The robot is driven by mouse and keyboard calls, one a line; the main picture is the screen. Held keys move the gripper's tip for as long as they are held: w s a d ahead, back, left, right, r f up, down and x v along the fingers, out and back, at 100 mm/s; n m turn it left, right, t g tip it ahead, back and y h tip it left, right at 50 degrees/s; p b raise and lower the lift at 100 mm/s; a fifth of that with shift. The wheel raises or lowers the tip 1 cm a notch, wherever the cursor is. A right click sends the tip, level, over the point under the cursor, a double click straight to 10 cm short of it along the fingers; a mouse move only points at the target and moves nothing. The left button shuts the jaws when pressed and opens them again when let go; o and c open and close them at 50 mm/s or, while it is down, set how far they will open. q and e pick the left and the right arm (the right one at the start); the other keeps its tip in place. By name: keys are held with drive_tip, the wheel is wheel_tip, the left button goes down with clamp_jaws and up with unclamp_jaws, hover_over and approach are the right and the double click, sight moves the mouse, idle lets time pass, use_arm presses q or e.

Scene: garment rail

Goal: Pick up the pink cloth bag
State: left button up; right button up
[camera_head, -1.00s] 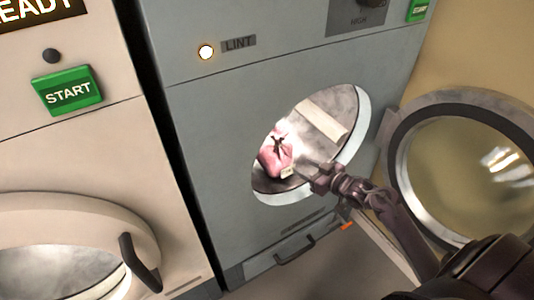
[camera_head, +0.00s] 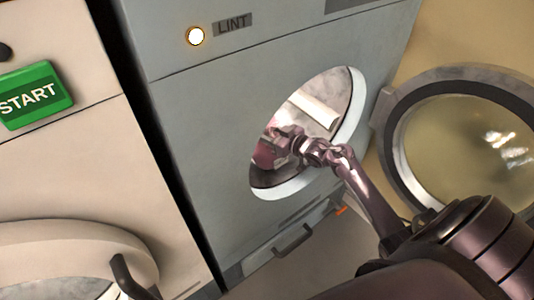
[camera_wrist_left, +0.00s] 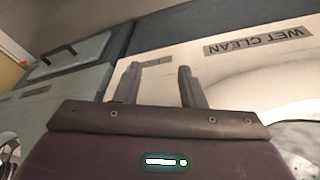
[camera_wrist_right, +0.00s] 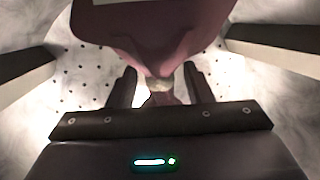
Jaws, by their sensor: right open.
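The pink cloth bag (camera_head: 264,156) lies inside the drum of the grey machine, partly hidden behind my right gripper (camera_head: 283,141). In the right wrist view the bag (camera_wrist_right: 155,30) fills the upper middle, with its gathered neck pointing toward me. My right gripper (camera_wrist_right: 160,88) is open there, with one finger on each side of the tied neck. Whether the fingers touch the cloth, I cannot tell. My left gripper (camera_wrist_left: 158,85) is open and empty in the left wrist view, in front of a cream machine front marked WET CLEAN. It is not in the head view.
The open door (camera_head: 470,150) stands at the right. Pale drum ribs (camera_wrist_right: 285,50) flank the bag. A cream machine (camera_head: 60,170) with a START button stands at the left.

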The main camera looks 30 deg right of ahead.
drive_tip(key=shift+w, duration=0.1)
clamp_jaws()
drive_tip(key=shift+r, duration=0.25)
idle(0.4)
